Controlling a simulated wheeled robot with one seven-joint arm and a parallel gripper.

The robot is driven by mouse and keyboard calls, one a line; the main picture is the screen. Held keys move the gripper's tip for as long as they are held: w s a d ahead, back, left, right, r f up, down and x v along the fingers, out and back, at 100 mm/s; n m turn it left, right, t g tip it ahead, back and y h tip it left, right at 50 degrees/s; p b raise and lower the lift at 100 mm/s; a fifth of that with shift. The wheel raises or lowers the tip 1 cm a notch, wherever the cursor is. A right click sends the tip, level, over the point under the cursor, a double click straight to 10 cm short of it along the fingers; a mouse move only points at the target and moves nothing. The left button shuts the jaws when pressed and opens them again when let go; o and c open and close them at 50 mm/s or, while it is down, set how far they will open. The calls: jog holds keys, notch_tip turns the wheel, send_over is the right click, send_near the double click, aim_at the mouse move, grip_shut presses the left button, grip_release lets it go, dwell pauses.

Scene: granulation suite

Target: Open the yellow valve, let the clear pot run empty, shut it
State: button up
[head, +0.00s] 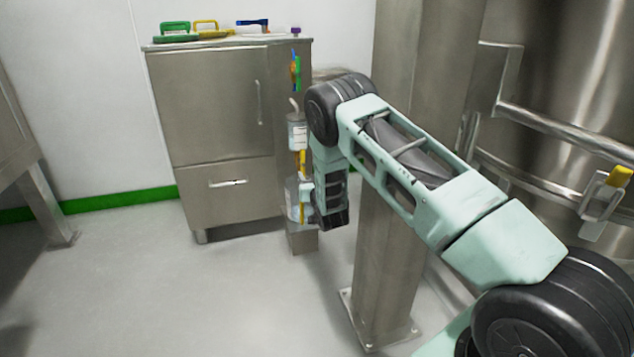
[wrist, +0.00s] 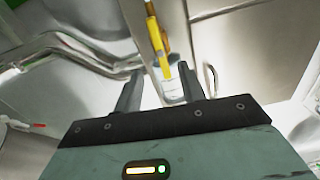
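A clear pot (head: 297,133) with a pale label hangs in a column beside the steel cabinet, partly hidden by my arm. Below it is a yellow valve part (head: 302,162); its long yellow lever shows in the wrist view (wrist: 157,40). A second clear vessel (head: 292,196) is lower in the column, with a yellow strip by it. My gripper (wrist: 160,73) is open, with the lower end of the yellow lever between and beyond its fingers. I cannot tell whether it touches. Liquid level and valve state are unclear.
The steel cabinet (head: 225,112) stands left of the column, with green and yellow items on top. A steel post (head: 385,265) rises just right of my gripper. A large steel vessel (head: 575,90) with pipework fills the right. The floor at front left is clear.

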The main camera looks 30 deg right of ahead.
jog(key=p+v, duration=0.2)
jog(key=v, duration=0.6)
jog(key=s+a+r+n+g+y+p, duration=0.15)
jog(key=a+r, duration=0.25)
jog(key=a, duration=0.4)
jog(key=a+r+m+g+y+p, duration=0.1)
jog(key=a+r+g+y, duration=0.25)
jog(key=a, duration=0.45)
jog(key=s+a+r+n+g+y+p, duration=0.1)
jog(key=s+a+r+n+g+y, duration=0.4)
jog(key=s+a, duration=0.6)
jog(key=s+a+r+n+g+h+p, duration=0.1)
jog(key=s+a+r+g, duration=0.15)
jog(key=s, duration=0.45)
jog(key=s+a+r+n+g+h, duration=0.15)
jog(key=s+a+r, duration=0.25)
jog(key=s, duration=0.4)
jog(key=s+d+r+n+g+h+p, duration=0.1)
jog(key=s+d+r+n+g, duration=0.1)
jog(key=s, duration=0.6)
jog(key=s+d+r+n+g+h, duration=0.1)
jog(key=s+d+r+n, duration=0.15)
jog(key=s, duration=0.55)
notch_tip(320, 180, up, 38)
jog(key=p, duration=3.8)
jog(key=shift+w+a+f+m, duration=0.15)
jog(key=shift+w+a+m, duration=0.05)
jog(key=shift+a+m, duration=0.3)
